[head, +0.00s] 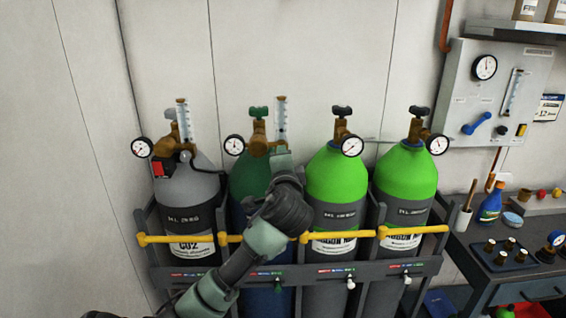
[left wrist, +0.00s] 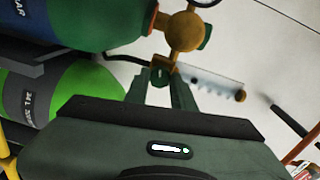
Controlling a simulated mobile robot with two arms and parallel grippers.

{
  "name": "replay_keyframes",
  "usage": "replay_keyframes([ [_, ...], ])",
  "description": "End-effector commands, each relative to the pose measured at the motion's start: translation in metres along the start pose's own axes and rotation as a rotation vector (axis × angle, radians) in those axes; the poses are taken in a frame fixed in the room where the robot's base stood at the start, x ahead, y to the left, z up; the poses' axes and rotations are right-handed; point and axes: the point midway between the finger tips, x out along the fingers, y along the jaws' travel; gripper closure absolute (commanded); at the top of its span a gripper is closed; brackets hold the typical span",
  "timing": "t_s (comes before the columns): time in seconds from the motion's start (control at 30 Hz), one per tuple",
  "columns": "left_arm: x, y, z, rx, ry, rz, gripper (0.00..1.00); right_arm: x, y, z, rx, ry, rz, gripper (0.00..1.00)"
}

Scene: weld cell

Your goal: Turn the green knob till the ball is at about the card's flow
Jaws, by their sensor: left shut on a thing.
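The dark green cylinder (head: 247,180) has a brass regulator (head: 257,146) with a clear flow tube (head: 282,117), which also shows tilted in the left wrist view (left wrist: 209,85). I cannot make out the ball in it. The green knob (left wrist: 158,75) sits below the tube's base, between my fingertips. My left gripper (left wrist: 161,80) is shut on it; in the head view the gripper (head: 280,158) hides the knob. A card (head: 548,107) on the wall at the right appears to read 12. My right gripper is not in view.
A grey cylinder (head: 186,188) with its own flow tube (head: 183,122) stands left, two bright green cylinders (head: 336,172) right. A yellow bar (head: 410,230) crosses their front. A wall panel (head: 497,88) and a cluttered bench (head: 490,288) are at the right.

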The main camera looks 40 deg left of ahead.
Motion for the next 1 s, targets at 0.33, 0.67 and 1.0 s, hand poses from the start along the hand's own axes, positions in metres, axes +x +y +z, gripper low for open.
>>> replay_keyframes([
  [0.33, 0.000, 0.003, 0.000, -0.333, 0.011, 0.003, 1.00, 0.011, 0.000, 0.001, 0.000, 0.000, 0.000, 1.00],
  [0.67, 0.000, 0.004, 0.001, -0.643, 0.021, 0.002, 1.00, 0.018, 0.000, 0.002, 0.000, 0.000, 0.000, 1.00],
  [1.0, 0.000, 0.003, 0.000, -0.905, 0.031, 0.000, 1.00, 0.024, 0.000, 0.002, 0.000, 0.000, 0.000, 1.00],
])
